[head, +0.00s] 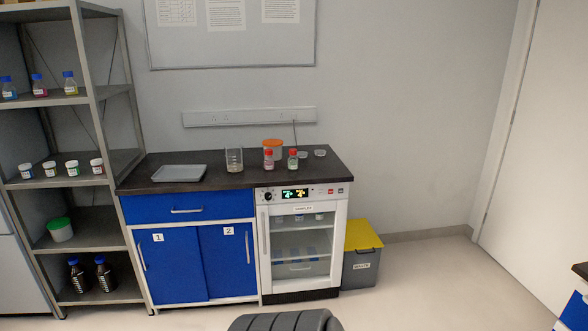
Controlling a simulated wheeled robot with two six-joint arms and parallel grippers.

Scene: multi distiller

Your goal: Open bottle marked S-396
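Other blue-capped bottles (38,85) stand on the upper shelf at the left, and white-capped jars (50,169) on the shelf below. The labels are too small to read, so I cannot tell which one is S-396. Neither of my grippers is in view.
A grey tray (179,173), a glass beaker (234,160), an orange-lidded tub (272,146) and clear dishes (320,153) are on the counter (215,181). A yellow-lidded waste bin (362,262) stands right of the glass-door cabinet (263,240). The floor at the right is clear.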

